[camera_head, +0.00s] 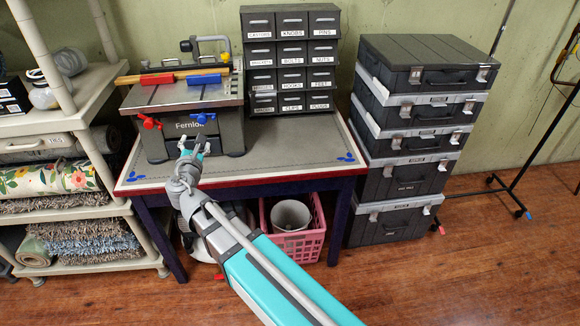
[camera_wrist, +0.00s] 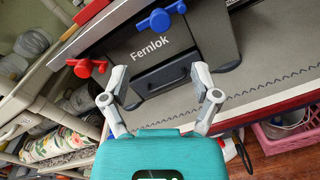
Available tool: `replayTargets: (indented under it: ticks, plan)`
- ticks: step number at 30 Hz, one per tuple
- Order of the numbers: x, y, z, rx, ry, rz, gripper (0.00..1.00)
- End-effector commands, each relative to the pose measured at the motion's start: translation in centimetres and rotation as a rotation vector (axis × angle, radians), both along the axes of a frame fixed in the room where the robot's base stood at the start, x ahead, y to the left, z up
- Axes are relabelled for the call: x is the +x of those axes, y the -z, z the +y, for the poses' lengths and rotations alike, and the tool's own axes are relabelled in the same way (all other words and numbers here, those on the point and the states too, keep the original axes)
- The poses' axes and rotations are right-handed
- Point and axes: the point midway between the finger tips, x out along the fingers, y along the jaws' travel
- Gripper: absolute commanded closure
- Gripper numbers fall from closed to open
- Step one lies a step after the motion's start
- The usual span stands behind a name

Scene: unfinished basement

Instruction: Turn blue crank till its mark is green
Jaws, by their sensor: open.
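The blue crank (camera_head: 203,117) is on the upper right front of the grey Fernlok machine (camera_head: 233,131), which stands on the table. It also shows at the top of the wrist view (camera_wrist: 160,17), beyond my fingertips. A red crank (camera_head: 148,122) is on the machine's left front, and it also shows in the wrist view (camera_wrist: 84,67). My gripper (camera_head: 191,150) is open and empty in front of the machine, a little below the blue crank. In the wrist view, its spread fingers (camera_wrist: 160,76) are apart from both cranks. I cannot make out a colour mark.
The table (camera_head: 290,149) has free room to the right of the machine. A drawer cabinet (camera_head: 291,60) stands at the back and stacked dark cases (camera_head: 420,120) on the right. A shelf (camera_head: 50,122) is close on the left. A pink basket (camera_head: 297,245) is under the table.

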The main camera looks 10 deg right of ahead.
Motion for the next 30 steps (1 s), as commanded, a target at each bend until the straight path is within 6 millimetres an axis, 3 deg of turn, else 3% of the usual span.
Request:
replayTargets:
  ticks: [3,14,30]
  plan:
    - [-1.7,0.0,0.1,0.0,-0.001,0.0,0.21]
    - [-0.9,0.3,-4.7,0.199,0.126,0.055,0.21]
    - [-1.4,1.6,-12.1,0.538,0.359,0.133,0.21]
